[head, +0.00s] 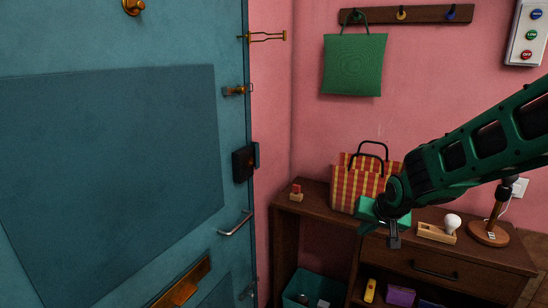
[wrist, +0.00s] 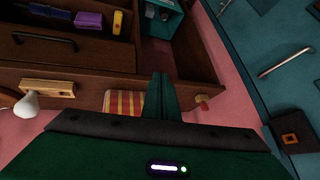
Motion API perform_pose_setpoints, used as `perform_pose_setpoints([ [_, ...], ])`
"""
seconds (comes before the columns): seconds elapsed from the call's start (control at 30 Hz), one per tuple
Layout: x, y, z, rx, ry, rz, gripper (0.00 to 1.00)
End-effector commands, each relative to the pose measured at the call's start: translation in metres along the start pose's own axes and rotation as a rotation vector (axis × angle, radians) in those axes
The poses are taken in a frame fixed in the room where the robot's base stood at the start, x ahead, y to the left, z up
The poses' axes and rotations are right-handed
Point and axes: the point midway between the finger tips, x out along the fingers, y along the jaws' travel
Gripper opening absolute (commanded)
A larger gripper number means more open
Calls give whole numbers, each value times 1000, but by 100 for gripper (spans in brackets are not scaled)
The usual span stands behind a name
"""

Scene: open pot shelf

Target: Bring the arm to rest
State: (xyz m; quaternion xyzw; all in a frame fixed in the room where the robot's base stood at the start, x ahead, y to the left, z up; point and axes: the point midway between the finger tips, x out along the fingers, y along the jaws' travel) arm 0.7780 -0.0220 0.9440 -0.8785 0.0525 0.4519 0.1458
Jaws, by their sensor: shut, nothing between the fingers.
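My green arm reaches in from the right in the head view, and my gripper (head: 366,229) hangs at its end in front of the shelf unit. In the wrist view the two dark green fingers of my gripper (wrist: 161,92) are pressed together with nothing between them. The gripper appears apart from the brown wooden shelf unit (head: 325,212); the exact gap cannot be told. In the head view, my arm's end hides part of the unit's top and the right edge of a red and yellow checked bag (head: 352,186).
A small red-topped block (head: 296,192) is at the unit's left end. A blue door (head: 110,150) with a handle (head: 235,223) fills the left. A green bag (head: 354,65) hangs above.

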Motion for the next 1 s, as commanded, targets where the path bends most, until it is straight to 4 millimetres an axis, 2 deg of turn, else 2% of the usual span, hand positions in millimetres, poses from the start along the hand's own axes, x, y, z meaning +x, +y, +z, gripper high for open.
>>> perform_pose_setpoints([
  [0.03,-20,8,6,-24,-14,9,0],
  [0.2,-74,31,40,-128,-89,38,0],
  [0.53,-156,69,113,-303,-223,76,0],
  [0.7,-184,147,146,-87,-359,195,0],
  [0.8,-205,181,171,43,-436,244,0],
  [0.9,-224,202,195,153,-501,273,0],
  [1.0,-236,214,211,225,-545,287,0],
])
